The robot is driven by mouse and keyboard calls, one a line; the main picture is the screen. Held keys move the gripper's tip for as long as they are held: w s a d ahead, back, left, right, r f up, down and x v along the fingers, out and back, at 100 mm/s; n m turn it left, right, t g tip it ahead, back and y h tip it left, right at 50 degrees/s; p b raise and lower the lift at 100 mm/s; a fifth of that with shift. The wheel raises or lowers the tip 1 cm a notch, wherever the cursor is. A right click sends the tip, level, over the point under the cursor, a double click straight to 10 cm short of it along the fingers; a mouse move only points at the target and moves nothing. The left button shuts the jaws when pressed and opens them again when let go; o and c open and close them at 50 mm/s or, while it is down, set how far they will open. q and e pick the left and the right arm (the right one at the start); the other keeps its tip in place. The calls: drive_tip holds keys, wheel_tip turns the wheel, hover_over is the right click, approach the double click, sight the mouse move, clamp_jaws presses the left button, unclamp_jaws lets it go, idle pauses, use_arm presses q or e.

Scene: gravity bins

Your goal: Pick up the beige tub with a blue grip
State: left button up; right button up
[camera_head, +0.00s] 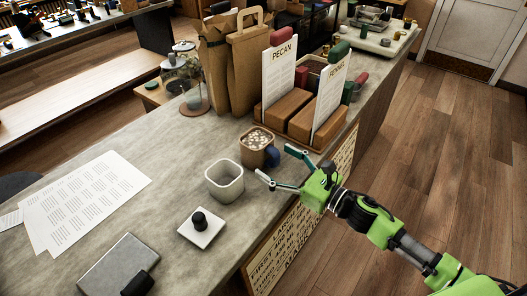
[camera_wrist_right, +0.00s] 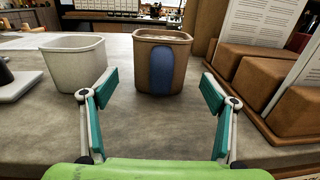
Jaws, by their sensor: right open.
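The beige tub (camera_head: 257,147) with a blue grip stands upright on the grey counter, filled with light and brown pieces. In the right wrist view the tub (camera_wrist_right: 147,65) is straight ahead, its blue grip (camera_wrist_right: 161,70) facing me. My right gripper (camera_head: 271,165) is at the counter's front edge, in front of the tub. In the right wrist view its teal fingers (camera_wrist_right: 158,94) are spread wide and empty, with the tub beyond and between them, apart from it. My left gripper is not in view.
A white empty tub (camera_head: 224,181) stands just left of the beige tub. Brown boxes with sign cards (camera_head: 292,109) stand close on its right, paper bags (camera_head: 249,62) behind.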

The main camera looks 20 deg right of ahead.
sight(268, 156)
drive_tip(key=x, duration=0.3)
drive_tip(key=shift+w+p, duration=0.2)
drive_tip(key=shift+p, duration=0.15)
drive_tip(key=c, duration=1.6)
drive_tip(key=shift+c, duration=0.2)
drive_tip(key=shift+r, duration=0.15)
